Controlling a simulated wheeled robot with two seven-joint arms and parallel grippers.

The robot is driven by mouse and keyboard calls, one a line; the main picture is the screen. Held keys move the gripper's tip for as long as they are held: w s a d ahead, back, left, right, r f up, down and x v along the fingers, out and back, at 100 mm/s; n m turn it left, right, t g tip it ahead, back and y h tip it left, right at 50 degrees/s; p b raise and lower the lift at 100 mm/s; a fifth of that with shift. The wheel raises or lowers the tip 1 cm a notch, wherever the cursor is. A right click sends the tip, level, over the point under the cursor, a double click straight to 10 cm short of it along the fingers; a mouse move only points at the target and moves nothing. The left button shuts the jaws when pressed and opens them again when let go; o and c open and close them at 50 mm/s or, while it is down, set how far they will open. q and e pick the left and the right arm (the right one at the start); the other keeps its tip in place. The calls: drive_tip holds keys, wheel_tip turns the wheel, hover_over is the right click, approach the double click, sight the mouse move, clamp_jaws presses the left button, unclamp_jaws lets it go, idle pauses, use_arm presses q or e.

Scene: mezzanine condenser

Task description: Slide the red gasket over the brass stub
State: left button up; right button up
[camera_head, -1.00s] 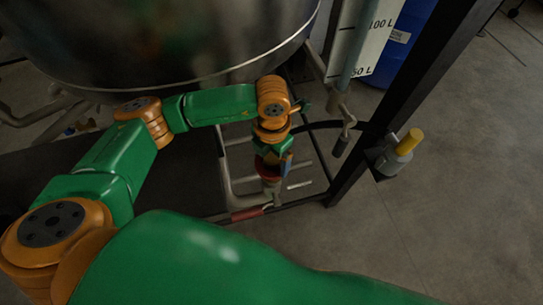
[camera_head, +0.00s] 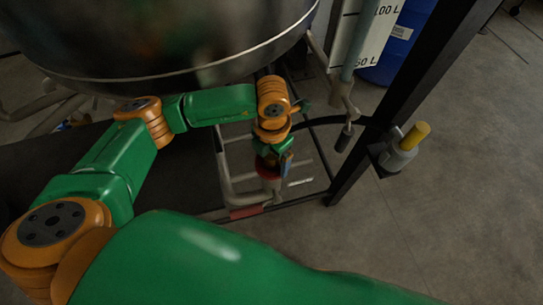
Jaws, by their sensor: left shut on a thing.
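My left gripper (camera_head: 272,160) points down below the orange wrist, near the middle of the view. It is shut on the red gasket (camera_head: 267,171), which shows as a small red patch at the fingertips, partly hidden by the gripper. The brass stub (camera_head: 416,135) is a short yellow cylinder that sticks up, tilted, from a grey fitting on the dark post to the right. The gasket is well to the left of the stub and apart from it. My right gripper is not in view.
A large metal tank (camera_head: 160,50) hangs above my left arm. A dark upright post (camera_head: 420,80) stands between gripper and stub. A black hose (camera_head: 325,121), a pale pipe (camera_head: 350,60) and a frame with a red-sleeved bar (camera_head: 245,212) are near the gripper. Floor at right is clear.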

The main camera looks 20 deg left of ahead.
use_arm(q)
drive_tip(key=shift+f+b, duration=0.6)
drive_tip(key=shift+f, duration=0.15)
drive_tip(key=o, duration=1)
drive_tip(key=shift+r, duration=3.65)
